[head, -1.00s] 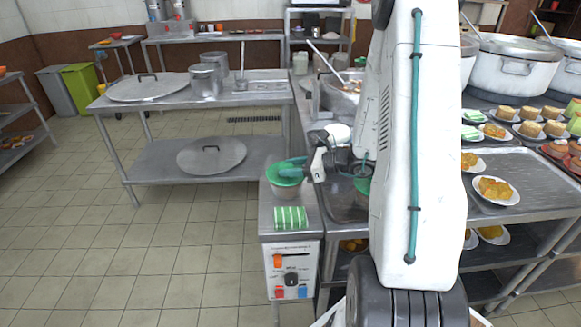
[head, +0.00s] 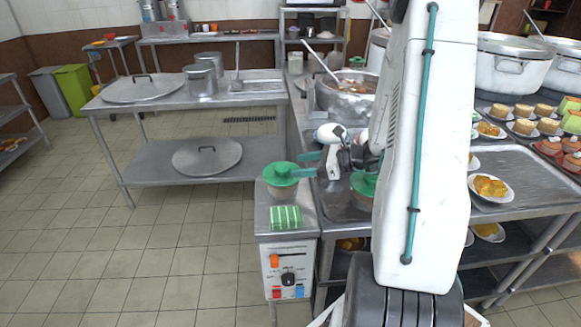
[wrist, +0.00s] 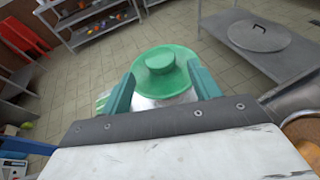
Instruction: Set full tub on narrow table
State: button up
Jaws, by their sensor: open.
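A tub with a green lid (head: 282,174) stands upright on the narrow table (head: 262,222), near its far end. Its contents are hidden by the lid. My gripper (head: 308,164) is open and empty, just right of this tub, its teal fingers pointing left towards it. In the wrist view the green lid (wrist: 165,62) shows ahead, between and beyond the fingertips of my gripper (wrist: 162,85). Another green-lidded tub (head: 362,184) stands on the counter to the right, partly hidden by my arm.
A green-striped cloth (head: 286,217) lies in front of the tub on the narrow table. A large pot (head: 345,105) with a ladle stands behind my gripper. A steel table (head: 240,98) with pots stands at back left. The tiled floor at left is clear.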

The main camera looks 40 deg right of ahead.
jog(key=v, duration=0.6)
jog(key=s+a+r+n+g, duration=0.2)
jog(key=a+r+n+g, duration=0.4)
jog(key=a, duration=0.4)
jog(key=s+a+r+n+g, duration=0.3)
jog(key=a+r+n, duration=0.1)
jog(key=a+n, duration=0.45)
jog(key=s+a+r+n+h, duration=0.3)
jog(key=s+n+h, duration=0.1)
jog(key=s+n, duration=0.3)
jog(key=s+a+r+n+g+h, duration=0.1)
jog(key=s+a+r+n+h, duration=0.2)
jog(key=s+n, duration=0.3)
jog(key=shift+s+a+r+n+h, duration=0.2)
jog(key=shift+s+n+h, duration=0.25)
jog(key=shift+h, duration=0.45)
jog(key=shift+w, duration=0.1)
